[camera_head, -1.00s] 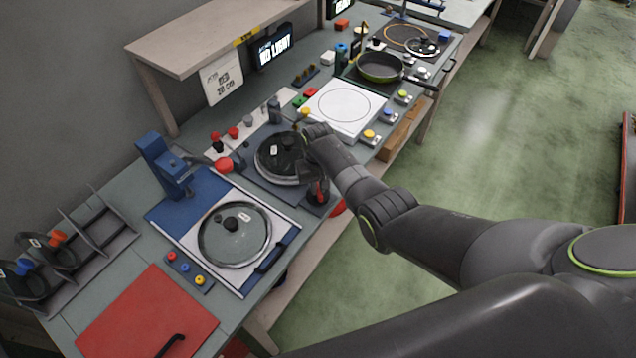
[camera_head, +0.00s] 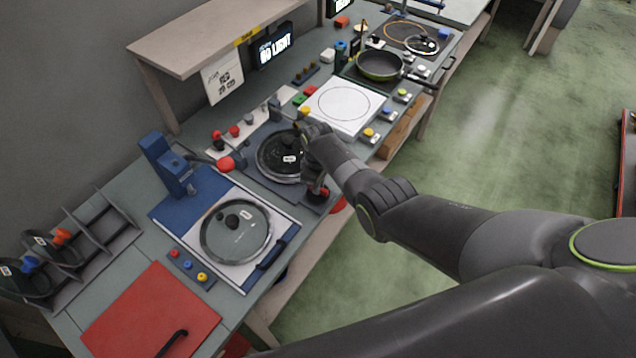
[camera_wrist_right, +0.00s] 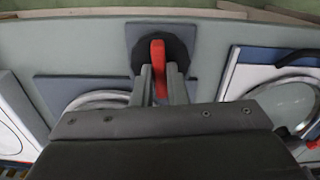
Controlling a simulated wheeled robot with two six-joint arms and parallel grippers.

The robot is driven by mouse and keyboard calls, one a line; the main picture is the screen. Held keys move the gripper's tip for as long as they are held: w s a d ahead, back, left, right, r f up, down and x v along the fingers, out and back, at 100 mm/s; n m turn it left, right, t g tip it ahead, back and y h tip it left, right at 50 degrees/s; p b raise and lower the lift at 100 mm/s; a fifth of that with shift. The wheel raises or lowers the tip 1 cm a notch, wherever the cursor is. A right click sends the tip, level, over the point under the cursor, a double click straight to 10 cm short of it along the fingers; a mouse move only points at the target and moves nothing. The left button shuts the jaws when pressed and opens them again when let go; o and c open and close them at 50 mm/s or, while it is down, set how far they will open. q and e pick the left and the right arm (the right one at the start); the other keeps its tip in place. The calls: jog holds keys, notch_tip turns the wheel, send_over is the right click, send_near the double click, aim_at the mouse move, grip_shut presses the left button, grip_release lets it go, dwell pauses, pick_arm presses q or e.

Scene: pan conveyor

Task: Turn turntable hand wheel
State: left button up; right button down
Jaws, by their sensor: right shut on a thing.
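The hand wheel (camera_wrist_right: 136,48) is a dark round knob with a red grip bar (camera_wrist_right: 158,52), on a blue-grey plate in the right wrist view. My right gripper (camera_wrist_right: 160,78) is shut on the red bar, one finger on each side. In the head view the hand wheel (camera_head: 322,193) is at the front edge of the turntable base (camera_head: 258,177), partly hidden by my right gripper (camera_head: 316,184). The turntable (camera_head: 268,164) carries a dark round pan or lid with a white label, partly hidden by my wrist. My left gripper is not in view.
A glass lid (camera_head: 235,245) lies on a blue-and-white station at left. A white plate (camera_head: 352,118) and a frying pan (camera_head: 380,65) are farther along the bench. A red lever knob (camera_head: 226,164) stands close to the turntable. The green floor (camera_head: 500,140) is clear.

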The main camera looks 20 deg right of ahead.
jog(key=shift+w+r+n, duration=0.1)
jog(key=shift+n, duration=0.3)
jog(key=c, duration=1.4)
grip_release()
jog(key=shift+c, duration=0.2)
jog(key=shift+r, duration=0.8)
notch_tip(320, 180, up, 16)
jog(key=b, duration=0.1)
jog(key=shift+f, duration=0.15)
